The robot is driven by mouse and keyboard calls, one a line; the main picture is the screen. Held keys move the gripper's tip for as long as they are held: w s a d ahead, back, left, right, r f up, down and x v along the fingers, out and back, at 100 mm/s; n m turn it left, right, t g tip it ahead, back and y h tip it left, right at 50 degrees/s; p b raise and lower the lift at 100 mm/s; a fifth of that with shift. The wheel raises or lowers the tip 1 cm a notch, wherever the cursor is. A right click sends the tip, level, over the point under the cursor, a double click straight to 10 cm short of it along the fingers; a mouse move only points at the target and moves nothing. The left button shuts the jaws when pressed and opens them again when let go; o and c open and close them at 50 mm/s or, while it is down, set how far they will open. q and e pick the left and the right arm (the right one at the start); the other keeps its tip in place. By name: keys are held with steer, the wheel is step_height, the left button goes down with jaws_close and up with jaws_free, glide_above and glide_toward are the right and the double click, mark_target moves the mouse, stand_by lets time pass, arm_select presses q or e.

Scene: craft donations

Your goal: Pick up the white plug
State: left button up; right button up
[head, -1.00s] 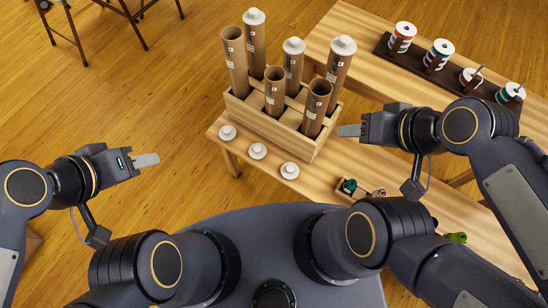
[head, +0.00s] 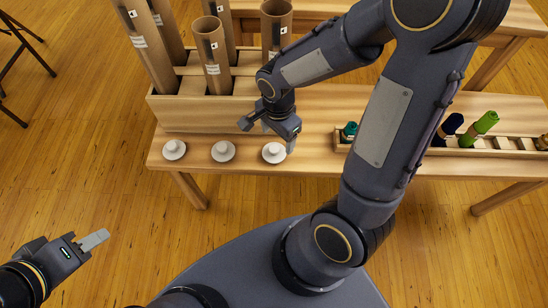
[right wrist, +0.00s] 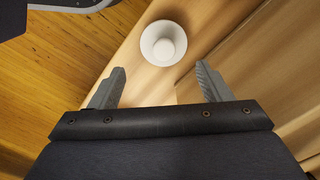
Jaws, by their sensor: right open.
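Three white plugs lie in a row along the table's front edge: a left one (head: 174,150), a middle one (head: 223,151) and a right one (head: 274,153). Each has a round flange and a raised knob. My right gripper (head: 278,138) is just above the right plug, pointing down, open and empty. In the right wrist view one white plug (right wrist: 164,43) sits beyond the open fingertips (right wrist: 161,75), roughly centred between them and apart from both. My left gripper (head: 94,240) is over the floor at lower left, away from the table; its finger gap does not show.
A wooden rack (head: 205,112) of cardboard tubes stands close behind the plugs. A low tray (head: 470,150) with green and dark items lies to the right on the table (head: 315,150). My right arm covers part of the table.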

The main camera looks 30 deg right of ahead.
mark_target(275, 148)
steer(key=f+b, duration=0.1)
steer(key=f, duration=0.1)
steer(key=f+b, duration=0.1)
steer(key=f, duration=0.1)
steer(key=f+b, duration=0.1)
steer(key=f, duration=0.2)
steer(key=shift+w+a, duration=0.25)
steer(key=shift+r, duration=0.1)
steer(key=c, duration=0.7)
